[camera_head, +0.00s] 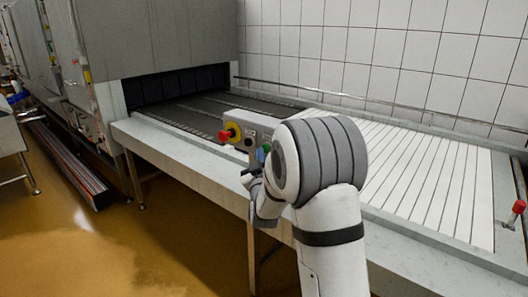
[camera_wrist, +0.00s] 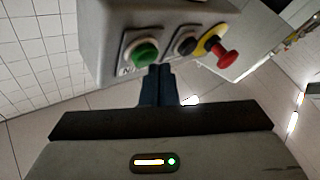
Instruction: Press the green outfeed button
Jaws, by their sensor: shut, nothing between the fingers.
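The green button (camera_wrist: 143,53) sits on the grey control box (camera_wrist: 105,35) in the wrist view, in a pale square plate. In the head view the box (camera_head: 240,124) stands on the front edge of the conveyor, and a small green spot (camera_head: 266,148) shows beside my arm. My gripper (camera_wrist: 160,70) is shut and empty. In the wrist view its dark fingertips lie just below and slightly right of the green button. I cannot tell whether they touch it or the box. In the head view my gripper (camera_head: 247,174) is close to the box, partly hidden by my wrist.
A black button (camera_wrist: 186,45) and a red mushroom button (camera_wrist: 224,57) on yellow are beside the green one. The conveyor with white slats (camera_head: 425,180) runs right from the dark tunnel opening (camera_head: 178,85). A red-topped lever (camera_head: 518,207) stands at far right. The brown floor in front is clear.

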